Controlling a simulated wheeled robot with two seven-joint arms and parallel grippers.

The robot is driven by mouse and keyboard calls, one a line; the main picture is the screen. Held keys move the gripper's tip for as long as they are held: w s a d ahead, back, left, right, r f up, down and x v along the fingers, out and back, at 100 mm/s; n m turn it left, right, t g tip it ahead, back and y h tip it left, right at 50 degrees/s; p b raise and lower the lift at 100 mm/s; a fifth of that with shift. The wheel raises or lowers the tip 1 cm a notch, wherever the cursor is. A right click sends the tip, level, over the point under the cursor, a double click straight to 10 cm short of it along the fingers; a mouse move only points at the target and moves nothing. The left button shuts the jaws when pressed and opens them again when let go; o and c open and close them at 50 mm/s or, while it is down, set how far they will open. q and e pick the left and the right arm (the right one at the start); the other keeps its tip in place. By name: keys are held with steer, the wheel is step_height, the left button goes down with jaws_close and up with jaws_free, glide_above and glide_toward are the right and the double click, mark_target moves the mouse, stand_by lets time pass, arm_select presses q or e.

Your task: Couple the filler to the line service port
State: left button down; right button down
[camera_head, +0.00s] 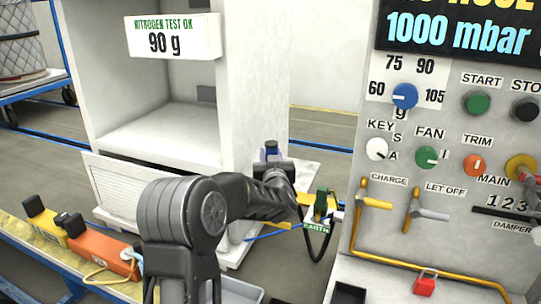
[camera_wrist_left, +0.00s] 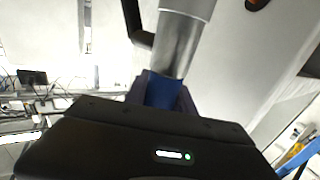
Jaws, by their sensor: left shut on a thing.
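My left gripper (camera_head: 271,152) reaches forward to the right-hand side of the white cabinet, its fingers partly hidden by its own wrist. It is shut on a small blue part (camera_head: 271,146), which I take to be the filler. In the left wrist view the blue part (camera_wrist_left: 162,92) sits between the dark fingers of the gripper (camera_wrist_left: 162,95). A grey metal cylinder (camera_wrist_left: 180,42) stands in line just beyond it, with a black bent pipe (camera_wrist_left: 134,22) beside it. I cannot tell whether the blue part and cylinder touch or are joined. I cannot clearly identify the line service port.
The white cabinet (camera_head: 258,75) has an open bay and a "90 g" sign (camera_head: 172,38). A control panel (camera_head: 450,240) with knobs and yellow pipes stands at right. A green earth clamp (camera_head: 321,205) with a black cable hangs between them. Orange (camera_head: 100,250) and yellow (camera_head: 45,220) tools lie at left.

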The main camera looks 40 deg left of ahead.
arm_select(q)
steer(key=shift+f+b, duration=0.4)
steer(key=shift+f, duration=0.1)
steer(key=c, duration=1)
jaws_free()
steer(key=shift+o, duration=0.2)
steer(key=shift+s+d, duration=0.1)
steer(key=v, duration=0.7)
steer(key=shift+s+d, duration=0.2)
steer(key=shift+s, duration=0.05)
